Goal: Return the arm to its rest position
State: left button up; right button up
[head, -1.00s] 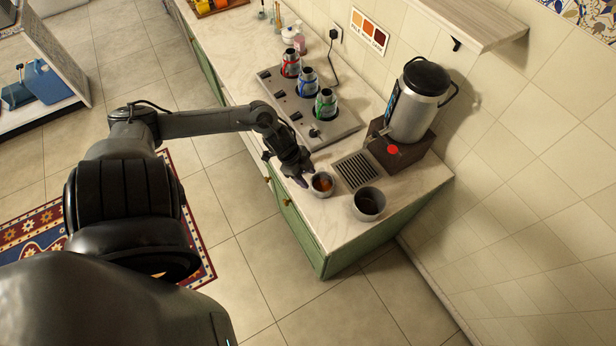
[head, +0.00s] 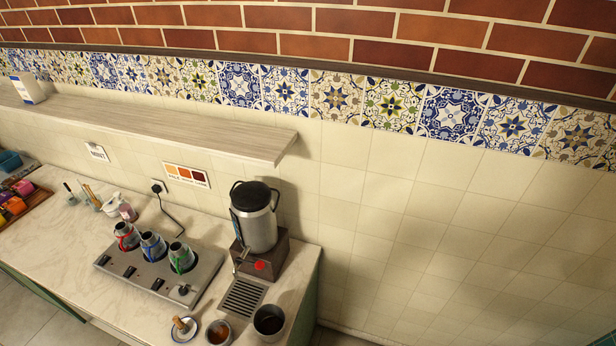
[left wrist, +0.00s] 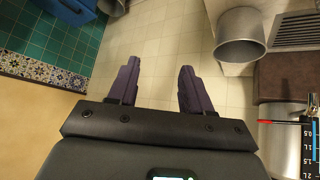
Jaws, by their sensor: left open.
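My left gripper (left wrist: 155,88) shows in the left wrist view, open, with nothing between its two dark fingers and pale tiles behind them. A grey metal cup (left wrist: 240,35) is to the right of the fingers, apart from them. In the head view neither arm shows. There the samovar (head: 255,215) stands on a brown block at the counter's right end. A cup of brown liquid (head: 219,333) and a dark-looking cup (head: 268,321) stand by the drip grate (head: 242,298). My right gripper is in neither view.
A hot plate (head: 205,278) holds three small pots with red, blue and green bands. A small dish (head: 184,329) with a wooden-handled tool is at the counter's front. A wooden shelf (head: 160,128) runs along the wall above. The right wall is bare.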

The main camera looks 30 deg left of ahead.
pick_arm(q)
jog(key=d+r+n+y+p, duration=0.2)
jog(key=d+r+n+y, duration=0.15)
jog(key=r, duration=0.85)
jog(key=s+g, duration=0.1)
jog(key=s+a+r+g, duration=0.1)
jog(key=s+a+n+y, duration=0.1)
jog(key=s, duration=0.1)
jog(key=shift+s+a+r+g, duration=0.1)
jog(key=shift+a+r+g, duration=0.1)
jog(key=shift+g, duration=0.2)
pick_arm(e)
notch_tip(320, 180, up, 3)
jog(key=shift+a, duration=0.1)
